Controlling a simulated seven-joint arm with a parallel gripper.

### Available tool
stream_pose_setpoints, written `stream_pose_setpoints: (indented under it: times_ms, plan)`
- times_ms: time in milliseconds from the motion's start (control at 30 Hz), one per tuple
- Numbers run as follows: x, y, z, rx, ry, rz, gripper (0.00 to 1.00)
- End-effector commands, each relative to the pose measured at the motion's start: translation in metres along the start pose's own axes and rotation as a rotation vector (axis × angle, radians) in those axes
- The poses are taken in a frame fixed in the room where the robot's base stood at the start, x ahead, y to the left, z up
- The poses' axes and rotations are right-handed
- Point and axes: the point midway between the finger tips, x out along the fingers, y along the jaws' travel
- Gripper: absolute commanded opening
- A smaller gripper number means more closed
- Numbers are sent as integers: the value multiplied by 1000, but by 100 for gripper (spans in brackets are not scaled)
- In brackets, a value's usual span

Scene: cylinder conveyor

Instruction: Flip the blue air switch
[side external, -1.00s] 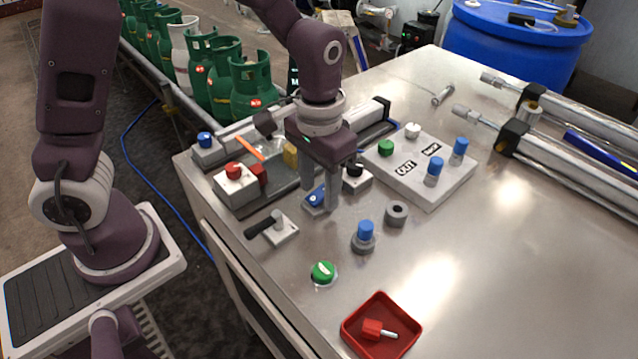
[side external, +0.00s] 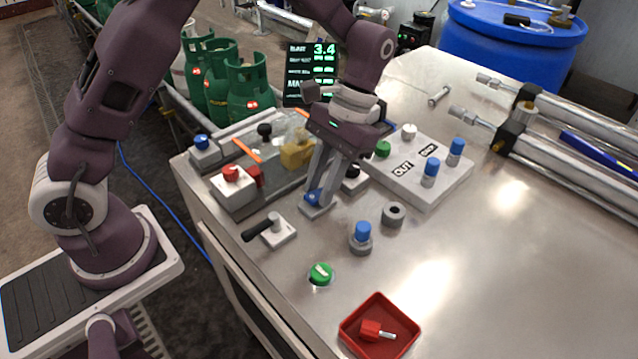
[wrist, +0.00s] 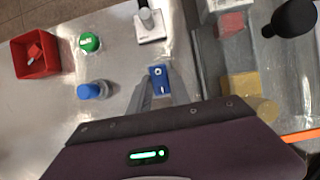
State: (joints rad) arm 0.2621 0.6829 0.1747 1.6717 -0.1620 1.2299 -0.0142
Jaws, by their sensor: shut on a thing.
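The blue air switch (side external: 311,196) is a small blue rocker on a light grey base, on the metal table in front of the machine tray. It also shows in the wrist view (wrist: 158,76), between my fingers. My gripper (side external: 319,198) is down at the switch, its fingers tilted with the tips toward the lower left. The fingers are shut on the blue rocker and hide part of it. Which way the rocker is tipped is hard to tell.
A black-handled lever (side external: 268,230) stands left of the switch. A blue-capped knob (side external: 361,235), a green button (side external: 320,273) and a grey ring (side external: 394,214) are nearby. The OUT panel (side external: 425,178) is to the right. A red tray (side external: 350,341) sits in front.

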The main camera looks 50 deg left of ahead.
Motion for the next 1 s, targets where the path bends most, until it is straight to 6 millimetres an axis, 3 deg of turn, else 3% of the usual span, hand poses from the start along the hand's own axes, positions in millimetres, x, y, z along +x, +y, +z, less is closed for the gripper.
stream_pose_setpoints:
  times_ms: [267, 300, 400, 733, 1000]
  plan:
    - [0, 0, 0, 0, -5, 0, 0]
    - [0, 0, 0, 0, -5, 0, 29]
    - [0, 0, 0, 0, -5, 0, 45]
    - [-5, 0, -1, 0, -2, 0, 45]
    - [-58, 0, -1, 0, -1, 0, 45]
